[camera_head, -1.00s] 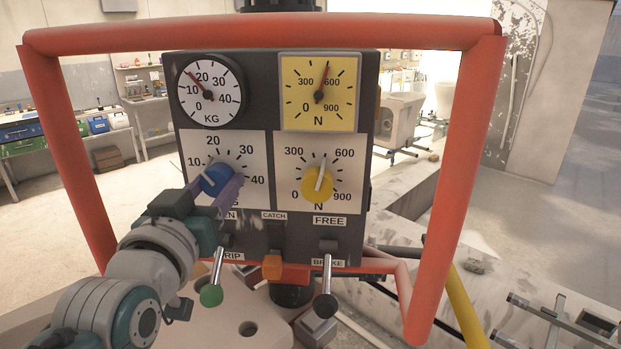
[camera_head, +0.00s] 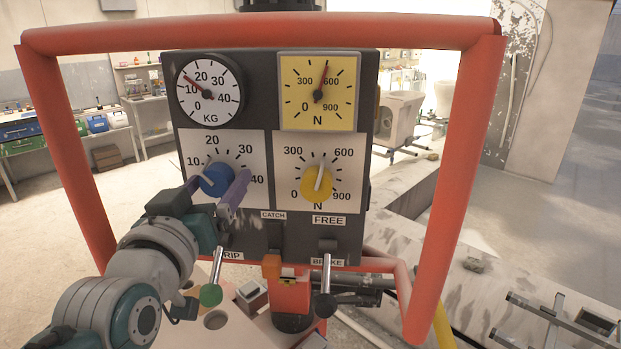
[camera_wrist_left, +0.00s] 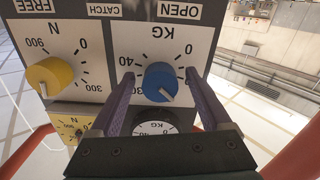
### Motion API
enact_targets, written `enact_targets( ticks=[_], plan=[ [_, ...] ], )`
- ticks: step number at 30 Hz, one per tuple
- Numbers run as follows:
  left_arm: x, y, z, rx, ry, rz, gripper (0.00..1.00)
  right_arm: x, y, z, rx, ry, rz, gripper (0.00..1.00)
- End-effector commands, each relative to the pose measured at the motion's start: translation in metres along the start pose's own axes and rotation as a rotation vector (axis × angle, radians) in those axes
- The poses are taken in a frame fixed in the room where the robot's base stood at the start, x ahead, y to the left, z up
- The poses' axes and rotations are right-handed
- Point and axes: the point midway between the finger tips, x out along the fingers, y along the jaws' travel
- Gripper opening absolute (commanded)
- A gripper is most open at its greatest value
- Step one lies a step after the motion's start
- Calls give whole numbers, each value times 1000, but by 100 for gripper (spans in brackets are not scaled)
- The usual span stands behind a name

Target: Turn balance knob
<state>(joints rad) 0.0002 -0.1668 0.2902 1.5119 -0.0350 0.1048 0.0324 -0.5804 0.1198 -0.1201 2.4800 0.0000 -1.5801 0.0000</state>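The blue knob (camera_head: 215,180) sits on the white KG dial plate (camera_head: 225,145), below the round KG gauge (camera_head: 209,92). The gauge needle points between 10 and 20. My left gripper (camera_head: 217,192) is at the blue knob, with one purple finger on each side. In the left wrist view, the blue knob (camera_wrist_left: 160,82) stands between the two fingers of my left gripper (camera_wrist_left: 160,76), with a visible gap on both sides. The gripper is open around the knob. My gripper and wrist hide the lower left of the plate. My right gripper is not in view.
A yellow knob (camera_head: 316,186) is right of the blue one, below a yellow N gauge (camera_head: 318,92). Below hang a green-tipped lever (camera_head: 211,294), an orange catch (camera_head: 271,266) and a black-tipped brake lever (camera_head: 325,306). A red tube frame (camera_head: 460,190) surrounds the panel.

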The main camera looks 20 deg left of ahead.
Motion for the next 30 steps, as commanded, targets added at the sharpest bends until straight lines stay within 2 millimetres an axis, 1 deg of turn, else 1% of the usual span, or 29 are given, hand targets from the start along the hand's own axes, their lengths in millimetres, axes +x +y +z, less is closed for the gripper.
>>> enact_targets(
  ticks=[8, 11, 16, 21, 25, 30],
  plan=[
    [-3, 0, -1, 0, 0, 0, 82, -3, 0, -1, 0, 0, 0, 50],
    [-15, 0, -3, 1, -3, 0, 82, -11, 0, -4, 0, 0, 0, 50],
    [-49, 1, -4, 0, -5, 0, 82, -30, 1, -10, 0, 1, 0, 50],
    [-81, 0, -3, 0, -4, -1, 82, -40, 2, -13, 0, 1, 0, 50],
    [-95, 0, -1, -1, -2, 0, 82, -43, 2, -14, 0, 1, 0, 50],
    [-100, 0, -1, -1, 2, 0, 82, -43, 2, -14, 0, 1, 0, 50]
  ],
)
